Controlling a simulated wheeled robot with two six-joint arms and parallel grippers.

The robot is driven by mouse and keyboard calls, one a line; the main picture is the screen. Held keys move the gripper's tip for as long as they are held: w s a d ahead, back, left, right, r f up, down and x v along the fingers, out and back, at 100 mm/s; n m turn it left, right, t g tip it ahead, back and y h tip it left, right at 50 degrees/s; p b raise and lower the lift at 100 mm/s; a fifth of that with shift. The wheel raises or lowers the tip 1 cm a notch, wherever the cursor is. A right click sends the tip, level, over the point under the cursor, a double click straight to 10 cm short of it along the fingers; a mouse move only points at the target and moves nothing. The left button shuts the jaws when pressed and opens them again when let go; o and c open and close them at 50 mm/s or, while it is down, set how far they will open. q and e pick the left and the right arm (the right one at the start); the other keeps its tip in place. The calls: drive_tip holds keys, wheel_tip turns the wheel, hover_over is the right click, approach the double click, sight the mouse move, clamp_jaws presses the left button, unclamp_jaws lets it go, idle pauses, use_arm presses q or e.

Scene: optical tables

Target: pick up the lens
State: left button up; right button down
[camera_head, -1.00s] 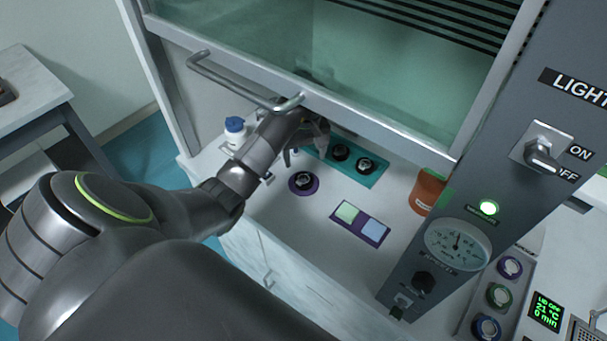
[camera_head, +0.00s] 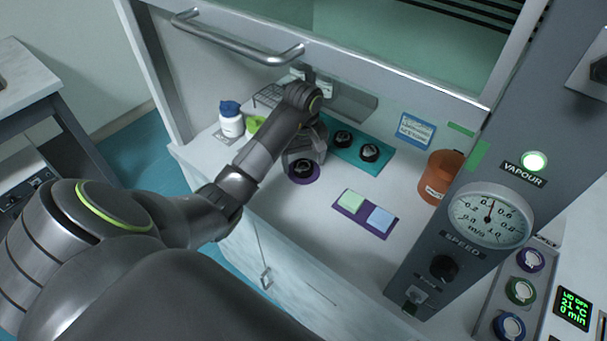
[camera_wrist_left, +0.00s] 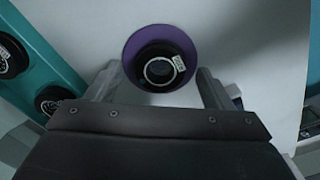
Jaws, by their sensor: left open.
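A black, ring-shaped lens (camera_head: 302,168) sits on a round purple pad on the white worktop. In the left wrist view the lens (camera_wrist_left: 161,70) shows from above, with a small white label on its rim. My left gripper (camera_head: 305,155) is open and empty, pointing down over the lens. In the left wrist view its fingers (camera_wrist_left: 158,85) lie either side of the purple pad's lower part; I cannot tell how high they are. Two similar black round pieces stand on a teal tray (camera_head: 345,158) behind. My right gripper is out of view.
A raised glass sash with a handle (camera_head: 238,42) hangs above the arm. A white bottle (camera_head: 231,122) stands left and an orange container (camera_head: 438,178) right. A purple holder with green and blue squares (camera_head: 365,214) lies in front. A control panel (camera_head: 460,245) bounds the right side.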

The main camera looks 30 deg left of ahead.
use_arm(q)
drive_tip(key=shift+f, duration=0.3)
drive_tip(key=shift+c, duration=0.2)
drive_tip(key=c, duration=1.1)
drive_tip(key=shift+r, duration=0.1)
drive_tip(key=shift+c, duration=0.2)
